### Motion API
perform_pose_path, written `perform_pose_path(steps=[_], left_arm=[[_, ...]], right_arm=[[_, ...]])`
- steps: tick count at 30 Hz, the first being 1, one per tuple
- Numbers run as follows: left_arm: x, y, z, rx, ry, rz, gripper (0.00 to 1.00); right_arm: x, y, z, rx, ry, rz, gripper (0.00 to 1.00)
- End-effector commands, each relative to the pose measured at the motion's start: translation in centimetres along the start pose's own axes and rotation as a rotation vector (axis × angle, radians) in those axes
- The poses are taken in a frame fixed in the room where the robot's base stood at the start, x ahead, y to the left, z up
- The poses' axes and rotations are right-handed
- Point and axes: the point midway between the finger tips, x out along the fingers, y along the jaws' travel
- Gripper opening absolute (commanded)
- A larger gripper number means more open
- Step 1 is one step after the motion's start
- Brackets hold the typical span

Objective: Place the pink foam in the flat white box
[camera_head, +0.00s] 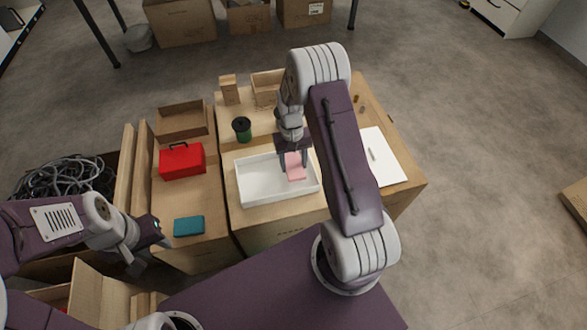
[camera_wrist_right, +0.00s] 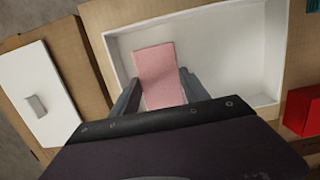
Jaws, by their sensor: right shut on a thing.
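The pink foam (camera_head: 295,167) is a flat pink block between the fingers of my right gripper (camera_head: 294,168). In the right wrist view the foam (camera_wrist_right: 159,76) sticks out past the fingertips (camera_wrist_right: 158,92). The flat white box (camera_head: 249,194) is an open shallow tray on a carton; its wall (camera_wrist_right: 267,101) also shows in the right wrist view. The foam is over the right part of the box. I cannot tell whether it touches the floor of the box. My left gripper (camera_head: 147,250) is at the left, away from the foam; its fingers are not clear.
A white lid with a handle (camera_head: 386,160) lies right of the box. A green spool (camera_head: 242,129) stands behind it. A red toolbox (camera_head: 183,160) and a teal block (camera_head: 188,226) are on the left carton. A bin of cables (camera_head: 66,188) is further left.

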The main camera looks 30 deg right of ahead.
Motion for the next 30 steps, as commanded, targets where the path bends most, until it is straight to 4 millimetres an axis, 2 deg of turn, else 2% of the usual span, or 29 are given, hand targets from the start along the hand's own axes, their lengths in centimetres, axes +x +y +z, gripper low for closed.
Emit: perform_pose_path(steps=[1, 3, 14, 15, 17, 26, 30], left_arm=[[1.0, 0.0, 0.1, 0.000, 0.000, 0.000, 0.36], [1.6, 0.0, 0.2, 0.000, 0.000, 0.000, 0.36], [1.5, 0.0, 0.2, 0.000, 0.000, 0.000, 0.36], [1.4, 0.0, 0.1, 0.000, 0.000, 0.000, 0.36], [1.4, 0.0, 0.1, 0.000, 0.000, 0.000, 0.36], [1.4, 0.0, 0.1, 0.000, 0.000, 0.000, 0.36], [0.2, 0.0, 0.0, 0.000, 0.000, 0.000, 0.36]], right_arm=[[1.6, 0.0, -0.1, 0.000, -0.003, 0.000, 0.10], [2.8, 0.0, -0.3, 0.000, -0.003, 0.000, 0.10], [3.1, -0.1, -0.4, 0.000, -0.001, 0.000, 0.10], [3.0, -0.1, -0.4, 0.000, -0.001, 0.000, 0.62], [3.0, -0.1, -0.4, 0.000, -0.001, 0.000, 0.75], [2.8, -0.1, -0.4, 0.000, 0.000, 0.000, 0.75], [0.5, -0.1, -0.4, 0.000, 0.002, 0.000, 0.75]])
